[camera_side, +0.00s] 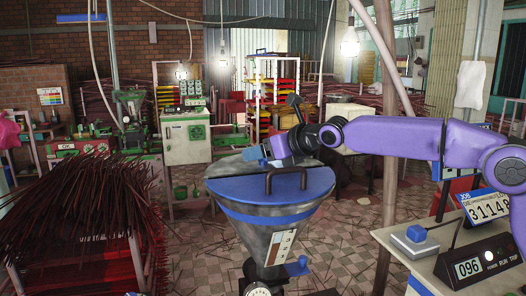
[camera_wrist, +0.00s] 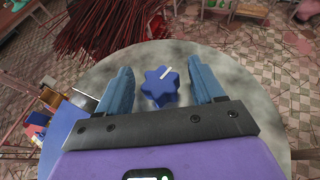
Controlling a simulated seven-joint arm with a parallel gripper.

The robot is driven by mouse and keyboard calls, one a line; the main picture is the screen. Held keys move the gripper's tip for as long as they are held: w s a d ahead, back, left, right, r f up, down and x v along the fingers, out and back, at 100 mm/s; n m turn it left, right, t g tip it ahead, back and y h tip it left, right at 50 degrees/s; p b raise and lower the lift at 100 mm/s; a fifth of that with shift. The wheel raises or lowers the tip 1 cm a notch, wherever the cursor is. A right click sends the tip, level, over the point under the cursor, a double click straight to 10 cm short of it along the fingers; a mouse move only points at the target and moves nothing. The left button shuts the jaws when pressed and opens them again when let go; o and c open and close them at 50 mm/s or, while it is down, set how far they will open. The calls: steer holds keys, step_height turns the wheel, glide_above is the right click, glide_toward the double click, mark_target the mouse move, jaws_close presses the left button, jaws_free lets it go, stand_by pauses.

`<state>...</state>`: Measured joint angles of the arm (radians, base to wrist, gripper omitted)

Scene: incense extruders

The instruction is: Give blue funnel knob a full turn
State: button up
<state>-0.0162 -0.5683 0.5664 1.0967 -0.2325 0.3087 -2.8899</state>
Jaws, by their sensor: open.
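The blue funnel knob (camera_wrist: 160,88) is star-shaped with a pale pointer mark toward the upper right. It stands on the grey part of the round funnel top (camera_wrist: 95,75). My gripper (camera_wrist: 162,82) is open, with one blue finger on each side of the knob and a visible gap on both sides. In the side view my gripper (camera_side: 258,154) is low over the back of the funnel (camera_side: 262,235), pointing left. There I cannot tell the knob from the blue fingers.
A blue half-lid with a dark handle (camera_side: 285,180) covers the funnel's front. Another blue knob (camera_side: 297,266) is low on its side. A bench with a counter box (camera_side: 480,262) is at right.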

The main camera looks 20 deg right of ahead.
steer(key=shift+w, duration=0.1)
steer(key=c, duration=1)
steer(key=shift+o, duration=0.2)
steer(key=shift+a+m+t+h, duration=0.1)
steer(key=shift+m+t+h, duration=0.2)
steer(key=shift+m+h, duration=0.3)
steer(key=shift+m+t+h, duration=0.6)
steer(key=shift+m+h, duration=1.1)
steer(key=shift+h, duration=0.2)
steer(key=shift+f+m+g+h, duration=0.1)
steer(key=shift+m+g+h, duration=0.2)
steer(key=shift+m+h, duration=1.85)
steer(key=shift+m+h, duration=0.35)
steer(key=shift+h, duration=0.4)
steer(key=o, duration=1)
steer(key=shift+c, duration=0.2)
